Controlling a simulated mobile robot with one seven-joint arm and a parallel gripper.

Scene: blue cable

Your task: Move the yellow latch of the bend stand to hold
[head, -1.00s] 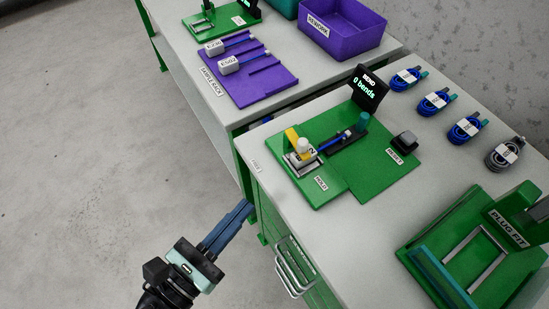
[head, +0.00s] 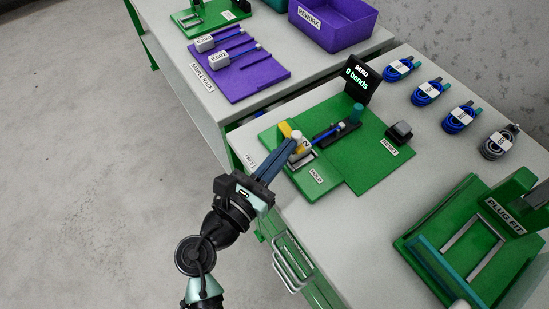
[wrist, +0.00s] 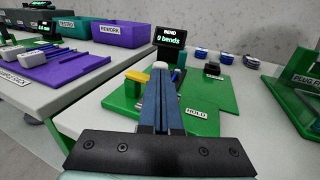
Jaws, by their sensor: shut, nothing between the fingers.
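The bend stand is a green board (head: 365,165) on the near bench, with a black display reading "BEND 0 bends" (head: 357,78). Its yellow latch (head: 286,130) is at the board's left end, partly hidden behind my fingers. The latch also shows in the wrist view (wrist: 137,76), left of my fingers. A HOLD label (head: 317,175) is in front of it. A blue cable piece (head: 330,131) lies along a black channel toward a teal post (head: 358,112). My gripper (head: 294,146) is shut and empty, its blue fingertips at or just before the latch; contact cannot be told.
A black RESET button (head: 400,130) is on the board's right. Coiled cables (head: 427,92) line the bench's back edge. The green PLUG FIT stand (head: 500,225) is front right. A purple sample rack (head: 240,70) and REWORK bin (head: 333,25) are on the other bench.

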